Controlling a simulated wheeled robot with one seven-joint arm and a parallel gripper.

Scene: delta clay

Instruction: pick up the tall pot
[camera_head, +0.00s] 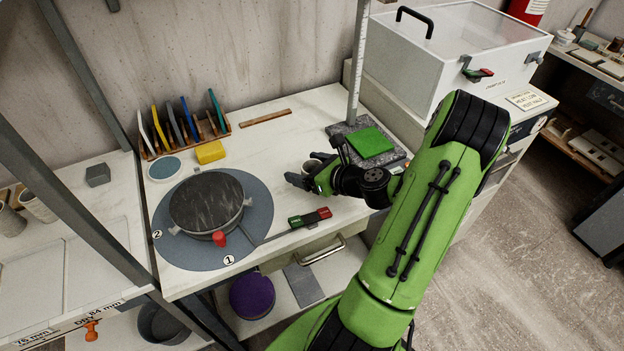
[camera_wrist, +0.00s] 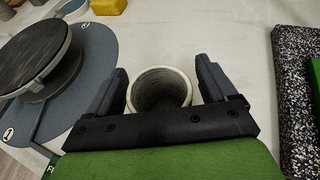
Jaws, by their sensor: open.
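A round, open pot (camera_wrist: 160,92) in pale grey clay stands upright on the worktop in the wrist view. I look down into its dark mouth, so its height is hard to judge. My gripper (camera_wrist: 161,72) is open, with one dark finger on each side of the pot and a narrow gap visible at each side. In the head view my gripper (camera_head: 306,170) is low over the middle of the white worktop, and the pot is mostly hidden by the fingers.
A banding wheel with a dark round top (camera_head: 206,200) stands left on a blue-grey disc. A red-and-green handle (camera_head: 310,218) lies in front. A speckled stone base with a green pad (camera_head: 370,143) is close on the right. A tool rack (camera_head: 185,135) and yellow block (camera_head: 210,152) are behind left.

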